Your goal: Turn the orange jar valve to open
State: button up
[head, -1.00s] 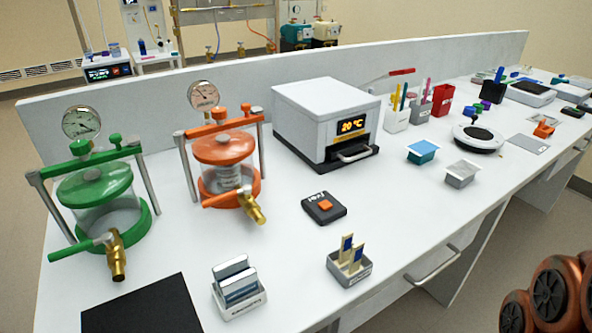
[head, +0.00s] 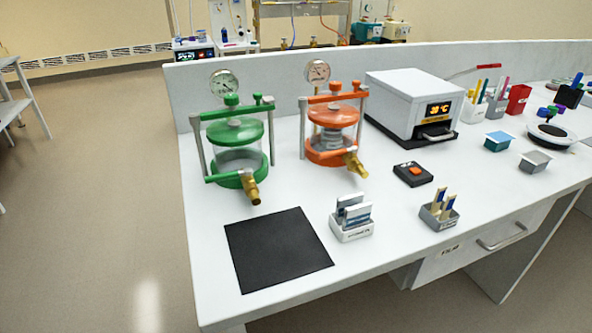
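The orange jar (head: 331,135) is a clear vessel with an orange lid, base and clamp frame, standing on the white bench right of the green jar. A round gauge (head: 317,72) rises behind it. Its brass valve (head: 355,165) sticks out at the front right, with an orange lever low on the jar's front; the lever's exact angle is hard to make out. A grey stacked object stands inside the jar. The similar green jar (head: 236,150) has its own brass valve (head: 250,190). My gripper is not in view.
A black mat (head: 277,248) lies at the bench's front left corner. A slide holder (head: 351,231), a tray with sticks (head: 440,218) and a black box with an orange button (head: 413,174) stand before the jars. A white oven (head: 412,103) is right. Floor is clear at left.

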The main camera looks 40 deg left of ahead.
aim_at(338, 153)
jog(key=z, duration=0.15)
jog(key=k, duration=0.45)
jog(key=u, duration=2.35)
